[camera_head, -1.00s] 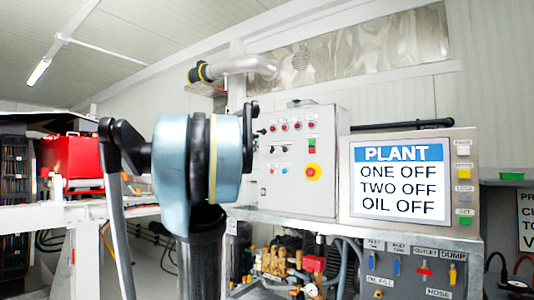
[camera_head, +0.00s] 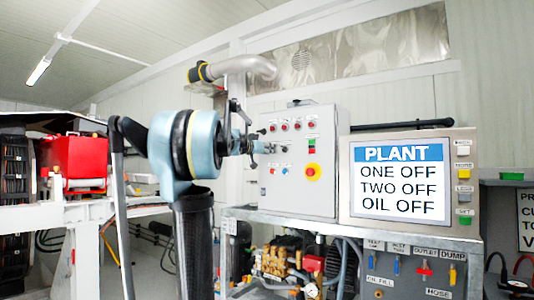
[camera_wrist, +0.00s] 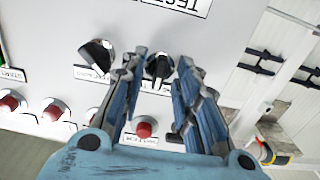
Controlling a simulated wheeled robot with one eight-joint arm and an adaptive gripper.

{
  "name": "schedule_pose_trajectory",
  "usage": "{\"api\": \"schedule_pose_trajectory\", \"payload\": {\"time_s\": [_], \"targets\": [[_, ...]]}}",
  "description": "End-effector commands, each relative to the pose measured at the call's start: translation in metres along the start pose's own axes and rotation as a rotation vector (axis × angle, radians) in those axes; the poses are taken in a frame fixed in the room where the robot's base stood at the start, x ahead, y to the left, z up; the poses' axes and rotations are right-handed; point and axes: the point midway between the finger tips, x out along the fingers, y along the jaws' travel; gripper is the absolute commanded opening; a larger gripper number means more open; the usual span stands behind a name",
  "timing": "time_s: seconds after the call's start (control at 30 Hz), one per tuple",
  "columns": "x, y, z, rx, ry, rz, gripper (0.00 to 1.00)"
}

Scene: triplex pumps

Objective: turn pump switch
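The grey control box (camera_head: 325,195) stands in the middle of the head view. In the wrist view its panel appears upside down. A black rotary switch (camera_wrist: 158,67) lies between the tips of my gripper (camera_wrist: 163,64), with a finger on either side. I cannot tell whether the fingers touch it. The fingers are apart. A second black switch (camera_wrist: 97,55) is just left of the left finger. In the head view my gripper (camera_head: 264,147) is at the panel's left edge. The screen (camera_head: 398,184) reads PLANT, ONE OFF, TWO OFF, OIL OFF.
Several red-capped controls, one of them a red button (camera_wrist: 145,128), are on the panel near my fingers. A red and yellow emergency knob (camera_head: 313,172) is on the box. A metal pipe (camera_head: 240,67) runs above. A pump with brass fittings (camera_head: 275,260) sits below.

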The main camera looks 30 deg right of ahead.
Motion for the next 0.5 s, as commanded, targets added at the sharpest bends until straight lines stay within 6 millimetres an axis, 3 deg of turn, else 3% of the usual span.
{"api": "schedule_pose_trajectory", "payload": {"time_s": [0.27,0.4,0.5], "targets": [[0.0013,-0.0003,0.0001,0.000,0.000,-0.001,0.29],[0.0011,-0.0003,0.0001,0.000,0.000,-0.001,0.00],[0.0010,-0.0005,0.0001,0.000,0.000,-0.001,0.00]]}}
